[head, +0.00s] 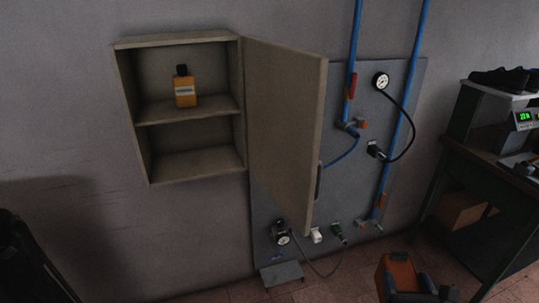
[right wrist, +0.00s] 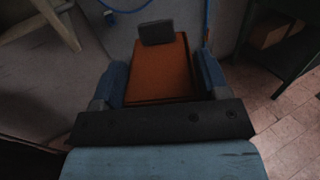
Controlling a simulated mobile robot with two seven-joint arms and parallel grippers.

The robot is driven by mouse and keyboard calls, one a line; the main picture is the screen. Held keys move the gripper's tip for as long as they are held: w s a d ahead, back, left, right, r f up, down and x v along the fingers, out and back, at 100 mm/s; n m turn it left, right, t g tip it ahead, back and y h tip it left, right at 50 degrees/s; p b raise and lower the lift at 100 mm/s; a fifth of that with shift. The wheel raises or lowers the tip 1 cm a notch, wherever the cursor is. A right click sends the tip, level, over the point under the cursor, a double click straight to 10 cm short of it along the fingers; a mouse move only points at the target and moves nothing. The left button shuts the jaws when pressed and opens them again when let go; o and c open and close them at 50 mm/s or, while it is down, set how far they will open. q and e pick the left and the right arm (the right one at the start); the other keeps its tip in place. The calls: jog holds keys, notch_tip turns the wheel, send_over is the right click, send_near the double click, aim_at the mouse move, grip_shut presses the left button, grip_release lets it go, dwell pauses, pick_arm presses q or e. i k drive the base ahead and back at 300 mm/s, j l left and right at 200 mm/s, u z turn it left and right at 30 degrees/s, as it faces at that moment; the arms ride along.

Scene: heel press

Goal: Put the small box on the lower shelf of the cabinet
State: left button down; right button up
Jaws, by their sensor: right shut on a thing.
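The small box (head: 398,268) is orange-brown and is at the bottom right of the head view. My right gripper (head: 409,284) is shut on it. In the right wrist view the box (right wrist: 158,75) sits between the two blue-grey fingers, with a dark grey piece at its far end. The cabinet (head: 180,41) is on the wall at upper left. Its door (head: 285,125) stands open to the right. The lower shelf (head: 198,164) is bare. The box is below and right of the cabinet, apart from it. My left gripper does not show.
An orange bottle (head: 185,92) with a black cap stands on the upper shelf. A panel (head: 408,90) with blue pipes, a gauge (head: 381,81) and hoses is behind the door. A green workbench (head: 490,165) with a machine stands at right.

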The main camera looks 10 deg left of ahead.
aim_at(218, 157)
jog(key=i+j+u, duration=0.15)
jog(key=u, duration=0.3)
jog(key=i+j+u, duration=0.15)
jog(key=u, duration=0.3)
